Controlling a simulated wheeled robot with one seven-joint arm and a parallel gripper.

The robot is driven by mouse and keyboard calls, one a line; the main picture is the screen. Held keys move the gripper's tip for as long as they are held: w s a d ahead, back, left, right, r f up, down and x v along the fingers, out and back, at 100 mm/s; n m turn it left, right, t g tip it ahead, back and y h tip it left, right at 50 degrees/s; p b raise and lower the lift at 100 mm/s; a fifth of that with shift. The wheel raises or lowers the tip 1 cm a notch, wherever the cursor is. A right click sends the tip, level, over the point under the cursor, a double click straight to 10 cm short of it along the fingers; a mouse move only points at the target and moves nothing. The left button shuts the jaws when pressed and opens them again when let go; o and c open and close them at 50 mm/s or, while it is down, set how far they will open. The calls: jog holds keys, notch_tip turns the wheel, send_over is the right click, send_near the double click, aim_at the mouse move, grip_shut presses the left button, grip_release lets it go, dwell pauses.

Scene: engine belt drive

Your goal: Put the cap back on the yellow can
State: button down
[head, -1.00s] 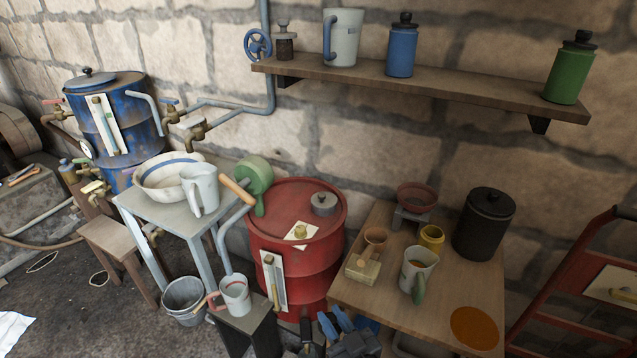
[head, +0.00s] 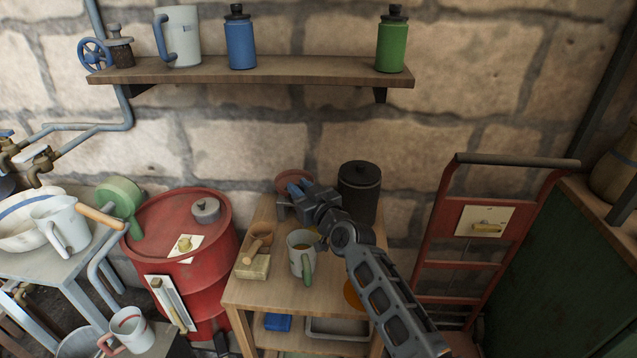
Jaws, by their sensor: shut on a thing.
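My gripper (head: 299,188), with blue fingertips, is over the back of the wooden table (head: 265,294), beside the reddish dish. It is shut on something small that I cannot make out. The yellow can does not show now; my gripper and arm cover the place where it stood, behind the grey mug (head: 301,260). Whether a cap is between the fingers cannot be seen. A small yellow-brass piece (head: 184,244) sits on a paper on top of the red drum (head: 212,270); I cannot tell whether it is a cap.
A black lidded pot (head: 359,187) stands just right of my gripper. The shelf (head: 250,72) runs above. A red hand truck (head: 440,250) stands at the right.

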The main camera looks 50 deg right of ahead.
jog(key=d, duration=0.4)
jog(key=b, duration=0.4)
send_over(316, 231)
jog(key=w+d, duration=0.1)
jog(key=w, duration=0.1)
jog(key=shift+d+f, duration=0.1)
jog(key=shift+f, duration=2.55)
jog(key=shift+s+b, duration=0.25)
jog(key=shift+b, duration=0.3)
jog(key=shift+f+b, duration=0.65)
jog(key=shift+b, duration=0.2)
jog(key=c, duration=0.9)
grip_release()
jog(key=shift+o, duration=0.2)
jog(key=shift+s, duration=0.15)
jog(key=shift+s+a, duration=0.2)
jog(key=shift+s, duration=0.1)
jog(key=b+v, duration=0.1)
jog(key=v, duration=0.6)
